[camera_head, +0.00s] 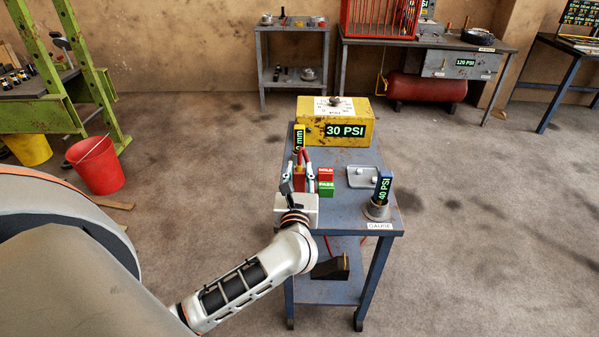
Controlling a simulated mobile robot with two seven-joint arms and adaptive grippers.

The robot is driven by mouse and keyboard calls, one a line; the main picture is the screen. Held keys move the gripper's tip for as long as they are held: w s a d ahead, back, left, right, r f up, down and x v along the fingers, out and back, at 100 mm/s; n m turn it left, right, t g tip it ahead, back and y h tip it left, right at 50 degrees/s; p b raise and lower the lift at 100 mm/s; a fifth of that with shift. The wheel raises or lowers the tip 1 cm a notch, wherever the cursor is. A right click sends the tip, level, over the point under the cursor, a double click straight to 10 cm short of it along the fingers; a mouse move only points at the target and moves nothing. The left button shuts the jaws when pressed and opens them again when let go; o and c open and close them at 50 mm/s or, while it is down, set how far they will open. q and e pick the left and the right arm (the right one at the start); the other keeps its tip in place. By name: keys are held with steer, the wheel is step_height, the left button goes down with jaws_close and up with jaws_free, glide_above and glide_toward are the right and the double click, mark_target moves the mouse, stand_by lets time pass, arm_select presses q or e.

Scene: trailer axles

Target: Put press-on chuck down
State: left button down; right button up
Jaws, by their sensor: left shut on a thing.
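My left gripper (300,168) is over the left front part of the blue cart top (345,211). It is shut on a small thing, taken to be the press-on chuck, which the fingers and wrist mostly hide. I cannot tell whether it touches the cart top. A yellow gauge marked in mm (299,138) stands up just behind the fingers. A flat grey tray (362,177) lies to the right of the gripper, and a blue 40 PSI gauge (383,188) stands upright in a round holder (377,211) at the front right. My right gripper is not in view.
Red HOLD (325,174) and green PASS (325,189) blocks sit right beside the gripper. A yellow 30 PSI box (334,123) fills the cart's back. A red hose (329,246) hangs below the top. Open floor lies to the right; a red bucket (96,165) stands left.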

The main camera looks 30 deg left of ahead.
arm_select(q)
steer(key=shift+f, duration=0.1)
steer(key=c, duration=1.7)
jaws_free()
